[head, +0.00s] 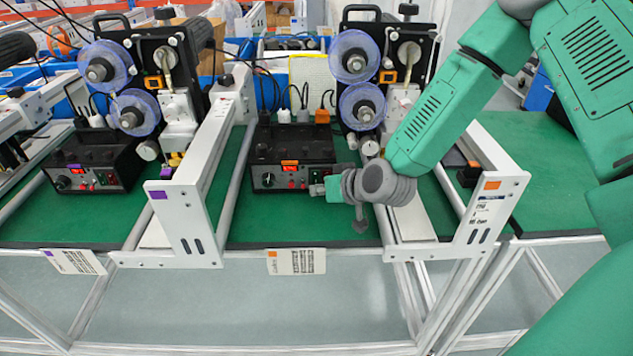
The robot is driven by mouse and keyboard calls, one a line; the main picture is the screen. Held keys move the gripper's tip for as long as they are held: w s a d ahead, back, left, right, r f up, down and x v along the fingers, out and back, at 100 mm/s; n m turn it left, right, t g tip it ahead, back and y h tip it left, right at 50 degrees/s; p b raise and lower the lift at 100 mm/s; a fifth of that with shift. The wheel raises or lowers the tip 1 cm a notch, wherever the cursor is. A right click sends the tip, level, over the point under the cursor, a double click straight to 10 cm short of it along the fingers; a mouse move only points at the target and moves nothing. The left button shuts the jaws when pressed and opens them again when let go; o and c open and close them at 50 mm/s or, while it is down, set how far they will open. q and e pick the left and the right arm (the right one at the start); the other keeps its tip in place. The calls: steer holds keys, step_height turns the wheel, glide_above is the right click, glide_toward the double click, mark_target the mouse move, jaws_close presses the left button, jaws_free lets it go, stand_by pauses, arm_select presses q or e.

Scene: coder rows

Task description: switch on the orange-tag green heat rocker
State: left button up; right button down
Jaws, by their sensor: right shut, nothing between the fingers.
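The orange-tag control box (283,151) is black and sits on the green bench in the middle, with an orange tag (289,162) on its top front edge. Its front panel has a black knob (268,180), red lit parts (291,183) and small green parts towards the right end. The green heat rocker is too small to single out, and its position cannot be told. My wrist covers the area right of the box. My left gripper is out of view.
A purple-tag box (95,165) of the same kind stands to the left. White frame rails (190,205) and (470,215) flank the middle station. Blue spools (354,56) stand behind. An orange-marked label card (296,261) hangs below the bench edge. Bare green bench lies before the box.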

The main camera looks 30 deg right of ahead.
steer(key=shift+w+a+r, duration=0.1)
steer(key=shift+w, duration=0.05)
steer(key=shift+w, duration=0.15)
steer(key=shift+w+d, duration=0.25)
steer(key=shift+w, duration=0.1)
stand_by(0.8)
steer(key=shift+s+a+p, duration=0.3)
steer(key=shift+s+a, duration=0.05)
steer(key=shift+s, duration=0.4)
steer(key=shift+s+a+r+p, duration=0.15)
steer(key=shift+s+a, duration=0.15)
steer(key=shift+s, duration=0.2)
steer(key=shift+s+a+r+p, duration=0.15)
steer(key=shift+s+a, duration=0.15)
steer(key=shift+s, duration=0.15)
steer(key=shift+s+a+r, duration=0.1)
steer(key=shift+s+a, duration=0.25)
steer(key=shift+s, duration=0.25)
steer(key=shift+s+a+r, duration=0.1)
steer(key=shift+s+a, duration=0.25)
steer(key=shift+s, duration=0.2)
